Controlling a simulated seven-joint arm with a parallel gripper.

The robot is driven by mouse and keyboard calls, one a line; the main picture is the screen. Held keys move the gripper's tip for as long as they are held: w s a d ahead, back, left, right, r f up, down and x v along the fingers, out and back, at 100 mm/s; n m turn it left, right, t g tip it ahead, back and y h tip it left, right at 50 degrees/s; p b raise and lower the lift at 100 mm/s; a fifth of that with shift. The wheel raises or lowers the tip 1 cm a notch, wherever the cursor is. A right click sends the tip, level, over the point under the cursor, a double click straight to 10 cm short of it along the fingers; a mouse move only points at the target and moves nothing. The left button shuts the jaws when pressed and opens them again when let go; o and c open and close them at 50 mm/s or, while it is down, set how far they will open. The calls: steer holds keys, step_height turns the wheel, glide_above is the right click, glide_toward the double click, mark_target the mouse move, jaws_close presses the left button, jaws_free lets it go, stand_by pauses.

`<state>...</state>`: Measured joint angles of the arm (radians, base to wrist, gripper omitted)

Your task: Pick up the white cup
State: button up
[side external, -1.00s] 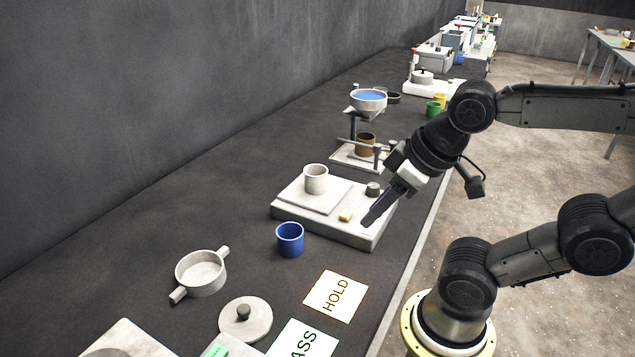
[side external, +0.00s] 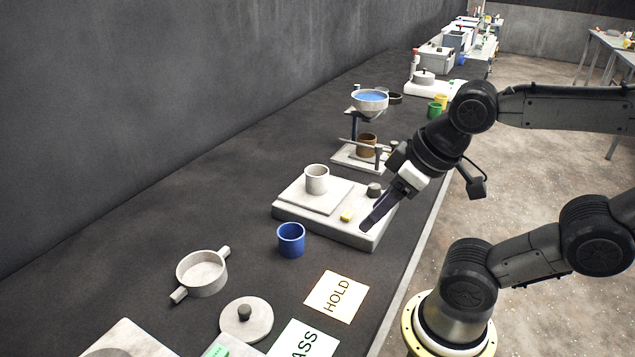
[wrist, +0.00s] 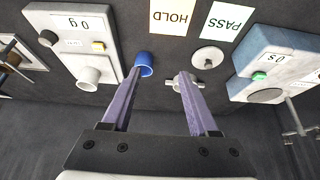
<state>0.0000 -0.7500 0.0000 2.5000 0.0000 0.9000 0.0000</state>
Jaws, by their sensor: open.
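The white cup (side external: 317,180) stands upright on the square plate of a white scale (side external: 330,222) in the side view. In the wrist view the cup (wrist: 88,78) shows at the left, outside the left finger, on the scale (wrist: 72,20). My gripper (side external: 366,226) is at the scale's front right corner in the side view, to the right of the cup and apart from it. In the wrist view my gripper (wrist: 164,88) has its two fingers spread wide and nothing is held between them.
A blue cup (side external: 291,240) stands in front of the scale. A two-handled white pan (side external: 202,272) and a round lid (side external: 246,320) lie nearer. HOLD (side external: 336,296) and PASS (side external: 303,340) cards lie flat. A stand with a blue-filled bowl (side external: 369,100) is behind the scale.

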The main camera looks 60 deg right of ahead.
steer(key=o, duration=0.5)
steer(key=shift+o, duration=0.2)
